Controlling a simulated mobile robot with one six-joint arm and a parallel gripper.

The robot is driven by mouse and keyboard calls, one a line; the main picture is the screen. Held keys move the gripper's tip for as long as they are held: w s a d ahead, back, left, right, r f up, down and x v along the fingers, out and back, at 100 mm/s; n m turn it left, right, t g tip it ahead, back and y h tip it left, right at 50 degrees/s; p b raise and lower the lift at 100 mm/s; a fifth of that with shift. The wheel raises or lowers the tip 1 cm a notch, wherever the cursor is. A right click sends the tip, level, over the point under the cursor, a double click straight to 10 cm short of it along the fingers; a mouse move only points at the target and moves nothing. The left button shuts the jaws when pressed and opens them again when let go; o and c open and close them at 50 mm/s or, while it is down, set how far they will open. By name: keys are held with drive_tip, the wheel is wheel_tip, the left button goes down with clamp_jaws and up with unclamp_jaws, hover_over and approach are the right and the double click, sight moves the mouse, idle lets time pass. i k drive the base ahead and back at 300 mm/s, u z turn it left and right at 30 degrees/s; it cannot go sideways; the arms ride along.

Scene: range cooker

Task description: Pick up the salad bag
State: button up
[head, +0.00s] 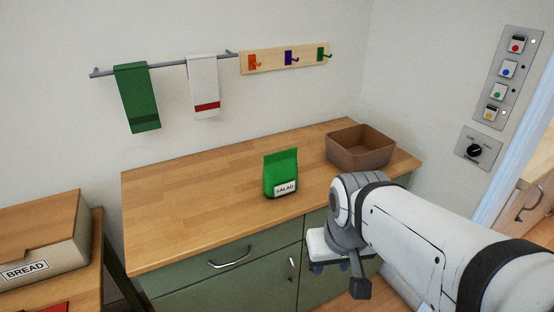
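The salad bag (281,172) is a green upright bag with a white label reading SALAD. It stands on the wooden countertop (200,200), right of the middle of the picture. My gripper (341,283) is at the lower right, in front of the counter's front edge and apart from the bag. Only a small part of it shows below the wrist, so I cannot tell whether it is open or shut.
A brown open bin (360,147) stands on the counter right of the bag. A bread box (42,250) sits on a separate surface at the left. Towels hang on a wall rail (165,65) above. The counter left of the bag is clear.

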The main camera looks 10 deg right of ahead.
sight(280, 171)
drive_tip(key=u, duration=0.15)
drive_tip(key=i, duration=0.9)
drive_tip(key=z, duration=0.05)
